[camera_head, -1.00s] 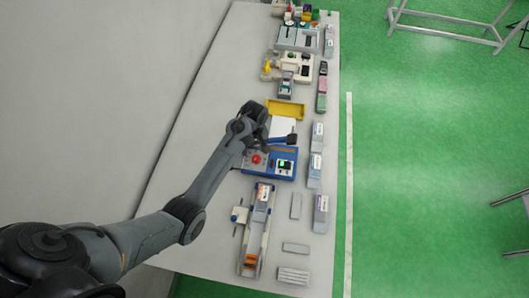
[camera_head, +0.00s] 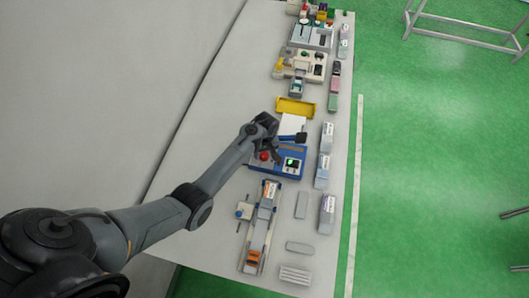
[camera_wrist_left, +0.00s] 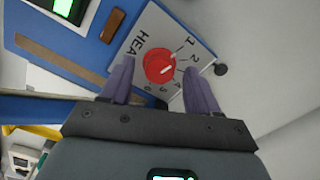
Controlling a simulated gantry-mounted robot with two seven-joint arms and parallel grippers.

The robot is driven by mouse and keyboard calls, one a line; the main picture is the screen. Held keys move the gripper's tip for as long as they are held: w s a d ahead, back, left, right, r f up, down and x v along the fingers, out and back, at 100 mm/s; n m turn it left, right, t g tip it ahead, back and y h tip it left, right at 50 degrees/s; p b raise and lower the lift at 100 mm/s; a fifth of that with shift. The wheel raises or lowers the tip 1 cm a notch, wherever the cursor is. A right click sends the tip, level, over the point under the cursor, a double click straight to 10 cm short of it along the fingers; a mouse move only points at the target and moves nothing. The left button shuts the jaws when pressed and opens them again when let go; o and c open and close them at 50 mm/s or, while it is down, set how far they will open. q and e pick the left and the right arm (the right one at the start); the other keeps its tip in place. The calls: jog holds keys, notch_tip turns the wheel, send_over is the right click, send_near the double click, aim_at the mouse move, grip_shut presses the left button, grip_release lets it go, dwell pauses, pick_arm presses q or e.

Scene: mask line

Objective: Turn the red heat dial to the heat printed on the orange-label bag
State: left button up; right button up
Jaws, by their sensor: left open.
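The red heat dial (camera_wrist_left: 159,66) sits on a pale plate with HEAT and numbers printed around it. Its white mark points to the right side of the scale in the wrist view; the exact number is unclear. The dial also shows on the blue machine (camera_head: 290,174) in the head view (camera_head: 264,156). My left gripper (camera_wrist_left: 160,82) is open, its two purple fingers apart on either side of the dial's near edge; contact is not visible. A bag with a small orange-and-white label (camera_head: 269,190) lies on the slim line below the machine; its print is too small to read. My right gripper is not shown.
A blue lever with a dark end (camera_head: 300,137) stands by the machine's back right. A yellow tray (camera_head: 296,107) lies behind. Several grey-white bags (camera_head: 327,136) stand along the table's right edge. A green-lit screen (camera_head: 291,163) is right of the dial.

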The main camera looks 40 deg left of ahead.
pick_arm(q)
jog(key=shift+f, duration=0.15)
jog(key=c, duration=1)
jog(key=shift+c, duration=0.2)
